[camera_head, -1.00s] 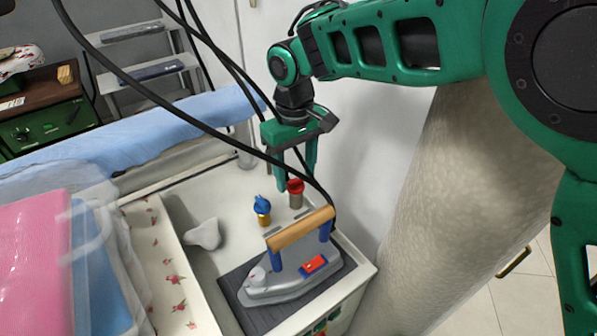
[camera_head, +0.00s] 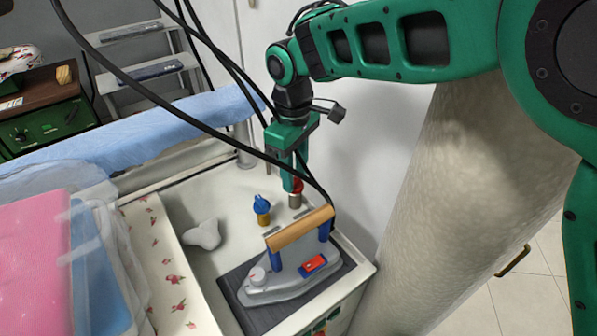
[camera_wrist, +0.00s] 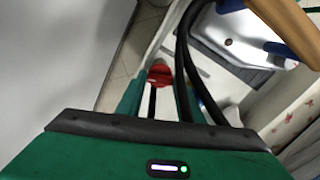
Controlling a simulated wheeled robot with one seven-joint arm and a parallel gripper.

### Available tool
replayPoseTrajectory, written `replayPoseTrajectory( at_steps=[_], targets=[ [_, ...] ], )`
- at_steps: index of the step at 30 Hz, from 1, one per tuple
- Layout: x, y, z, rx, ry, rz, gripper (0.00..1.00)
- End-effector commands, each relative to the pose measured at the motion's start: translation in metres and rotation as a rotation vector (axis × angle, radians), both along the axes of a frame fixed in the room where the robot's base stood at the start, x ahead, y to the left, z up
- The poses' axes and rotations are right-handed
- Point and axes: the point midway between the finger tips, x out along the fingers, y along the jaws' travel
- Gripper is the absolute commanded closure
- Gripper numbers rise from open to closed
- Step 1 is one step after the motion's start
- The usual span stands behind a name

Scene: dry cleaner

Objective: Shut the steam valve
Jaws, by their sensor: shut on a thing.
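A valve with a red knob (camera_head: 298,186) on a metal stem (camera_head: 295,201) stands on the white work surface, behind the iron. My gripper (camera_head: 293,178) points down over it and is shut on the red knob, which shows only in part between the fingers. In the wrist view the red knob (camera_wrist: 159,76) sits at the fingertips. A second valve with a blue knob (camera_head: 262,203) on a brass stem stands to the left, clear of my gripper. Which valve carries steam is not marked in these views.
A grey iron (camera_head: 283,274) with a wooden handle rests on a dark pad in front of the valves. Black cables (camera_head: 190,121) cross close by my gripper. A white lump (camera_head: 203,235) lies left. A wall stands behind.

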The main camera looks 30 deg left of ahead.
Motion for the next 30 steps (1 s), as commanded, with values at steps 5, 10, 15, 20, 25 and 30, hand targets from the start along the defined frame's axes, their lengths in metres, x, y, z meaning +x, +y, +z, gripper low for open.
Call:
replayPoseTrajectory(
  at_steps=[5, 10, 15, 20, 25, 30],
  targets=[
    [0.0011, -0.0006, 0.0007, 0.001, -0.001, 0.164, 0.89],
    [0.0016, -0.0009, 0.0007, 0.001, -0.001, 0.323, 0.89],
    [0.0011, -0.0006, 0.0006, 0.002, -0.001, 0.487, 0.89],
    [0.0013, -0.0006, 0.0006, 0.002, -0.001, 0.639, 0.89],
    [0.0014, -0.0006, 0.0005, 0.002, -0.001, 0.797, 0.89],
    [0.0014, -0.0006, 0.0005, 0.003, -0.001, 0.940, 0.89]
  ],
)
